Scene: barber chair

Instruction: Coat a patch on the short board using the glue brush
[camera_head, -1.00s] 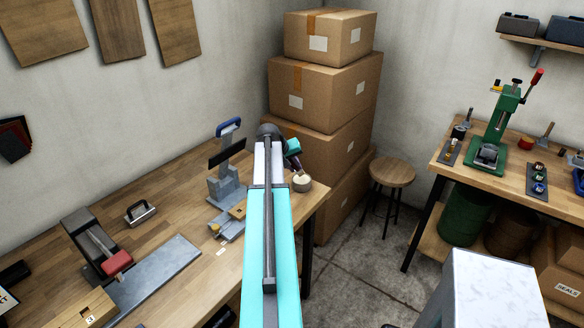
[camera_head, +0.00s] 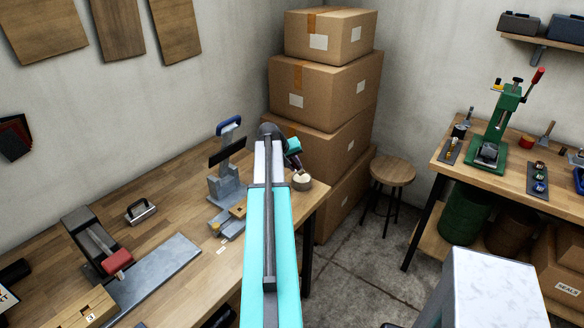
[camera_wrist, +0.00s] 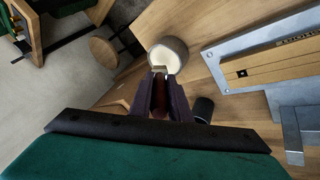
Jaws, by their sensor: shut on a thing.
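My gripper (camera_wrist: 160,82) is shut on the glue brush (camera_wrist: 159,103), whose reddish handle shows between the dark fingers in the wrist view. The brush's pale tip is at the near rim of the glue pot (camera_wrist: 167,53), a grey round pot with whitish glue; I cannot tell whether it touches the glue. In the head view my gripper (camera_head: 294,162) is just above the pot (camera_head: 301,182), partly hidden by my arm. The short board (camera_wrist: 275,72), light wood with a small dark hole, sits in a grey metal fixture right of the pot; it also shows in the head view (camera_head: 238,211).
A grey press with a blue handle (camera_head: 229,124) stands beside the board. A dark cylinder (camera_wrist: 203,108) is close to my gripper on the right. The wooden bench (camera_head: 175,215) ends just right of the pot. Stacked boxes (camera_head: 320,95) and a stool (camera_head: 392,170) stand beyond.

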